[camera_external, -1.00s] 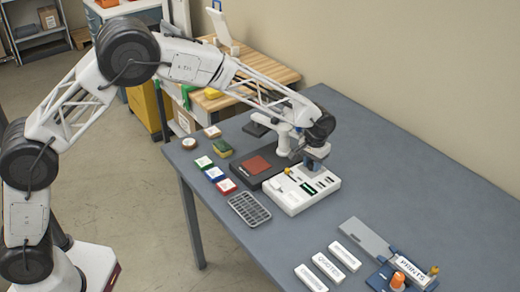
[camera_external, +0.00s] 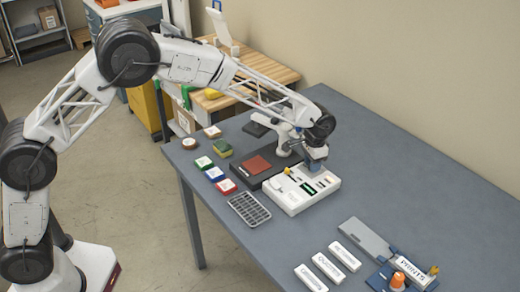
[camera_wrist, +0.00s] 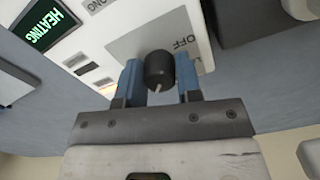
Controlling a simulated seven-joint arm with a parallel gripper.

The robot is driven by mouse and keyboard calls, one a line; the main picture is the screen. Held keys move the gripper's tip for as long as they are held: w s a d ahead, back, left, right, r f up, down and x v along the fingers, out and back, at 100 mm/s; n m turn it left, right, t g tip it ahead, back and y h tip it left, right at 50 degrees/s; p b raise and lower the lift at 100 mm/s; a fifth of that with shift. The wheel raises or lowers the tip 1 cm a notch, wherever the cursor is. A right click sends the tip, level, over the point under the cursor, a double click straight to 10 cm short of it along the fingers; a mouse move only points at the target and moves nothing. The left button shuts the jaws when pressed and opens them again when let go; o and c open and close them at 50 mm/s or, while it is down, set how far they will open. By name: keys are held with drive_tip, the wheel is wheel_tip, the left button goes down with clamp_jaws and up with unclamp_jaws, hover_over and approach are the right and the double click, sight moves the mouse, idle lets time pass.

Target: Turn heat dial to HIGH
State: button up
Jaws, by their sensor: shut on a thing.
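The heat dial (camera_wrist: 160,68) is a black round knob with a white pointer line, on a grey plate (camera_wrist: 137,42) marked "OFF" on the white control unit (camera_wrist: 95,32). The pointer line aims toward the bottom of the wrist view, slightly left. No "HIGH" mark is readable. My gripper (camera_wrist: 158,78) has its blue fingers on either side of the dial and is shut on it. A green lit display (camera_wrist: 48,22) reads "HEATING". In the external view the white unit (camera_external: 291,201) sits on the table, with my gripper (camera_external: 316,158) at its back edge; the dial is hidden there.
A dark machine with a red-brown plate (camera_external: 258,165) stands left of the unit. A grey grid tray (camera_external: 249,210) and several coloured blocks (camera_external: 215,173) lie nearby. White labelled blocks (camera_external: 328,267) and a "PRINTS" holder (camera_external: 410,267) are at the front right. The table's right side is clear.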

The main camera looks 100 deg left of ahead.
drive_tip(key=o, duration=0.9)
drive_tip(key=shift+o, duration=0.2)
drive_tip(key=shift+r, duration=0.1)
drive_tip(key=shift+r, duration=3.85)
